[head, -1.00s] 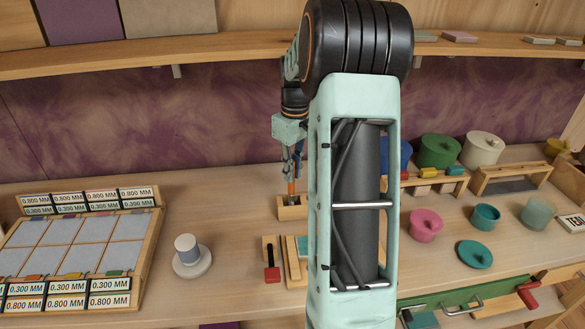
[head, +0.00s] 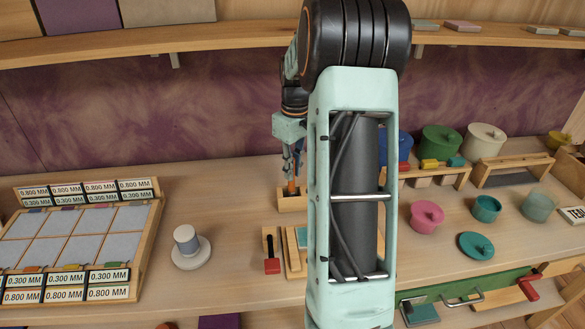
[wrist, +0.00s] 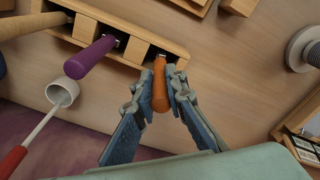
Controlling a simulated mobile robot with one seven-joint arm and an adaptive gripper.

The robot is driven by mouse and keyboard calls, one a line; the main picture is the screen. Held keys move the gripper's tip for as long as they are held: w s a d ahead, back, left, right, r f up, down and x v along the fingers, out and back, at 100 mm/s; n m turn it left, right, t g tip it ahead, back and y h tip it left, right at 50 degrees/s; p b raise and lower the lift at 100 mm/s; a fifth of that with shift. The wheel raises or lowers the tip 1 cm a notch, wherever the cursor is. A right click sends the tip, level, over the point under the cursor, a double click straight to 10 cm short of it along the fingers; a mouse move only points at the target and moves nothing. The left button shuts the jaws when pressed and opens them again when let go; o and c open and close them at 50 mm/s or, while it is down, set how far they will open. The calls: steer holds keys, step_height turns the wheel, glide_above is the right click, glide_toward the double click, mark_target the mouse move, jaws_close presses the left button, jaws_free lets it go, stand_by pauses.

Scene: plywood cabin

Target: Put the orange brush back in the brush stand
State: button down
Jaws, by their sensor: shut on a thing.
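The orange brush (wrist: 160,88) is held between the fingertips of my gripper (wrist: 160,82), with its handle pointing back toward the wrist. Its far end meets the right end of the wooden brush stand (wrist: 183,58) in the wrist view, at a slot there; how deep it sits is hidden. In the head view, the orange brush (head: 291,186) stands upright under my gripper (head: 291,172), its lower part hidden by the brush stand (head: 292,202). A purple-handled tool (wrist: 90,57) and a tan-handled one (wrist: 35,24) stand in other slots.
A white spool (head: 189,246) and a labelled sample rack (head: 75,240) are to the left.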

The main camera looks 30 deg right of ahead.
steer(key=c, duration=1.9)
jaws_free()
steer(key=r, duration=1.2)
steer(key=shift+s, duration=0.25)
